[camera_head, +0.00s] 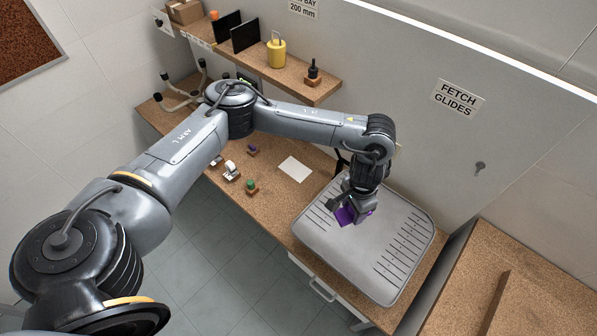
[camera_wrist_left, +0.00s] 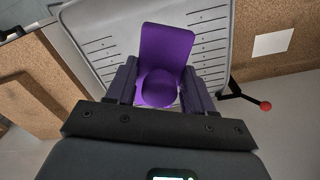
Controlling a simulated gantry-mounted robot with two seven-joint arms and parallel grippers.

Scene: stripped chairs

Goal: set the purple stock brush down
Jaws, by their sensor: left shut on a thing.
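The purple stock brush (camera_wrist_left: 166,55) is between the fingers of my left gripper (camera_wrist_left: 165,92) in the wrist view, with a rounded purple knob nearest the camera and a flat purple block beyond it. In the head view the left gripper (camera_head: 357,208) is shut on the brush (camera_head: 345,215), low over the left-back part of a grey slotted tray-like panel (camera_head: 385,272). I cannot tell whether the brush touches the panel. The gripper hides part of the brush. My right gripper is not in view.
The cork-topped bench (camera_head: 222,182) holds a white card (camera_head: 295,169) and small stamp-like items, one green-topped (camera_head: 251,187). A shelf (camera_head: 290,75) above it carries a yellow weight-shaped object (camera_head: 276,50). An upright partition (camera_head: 420,60) stands behind. The panel's front and right are clear.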

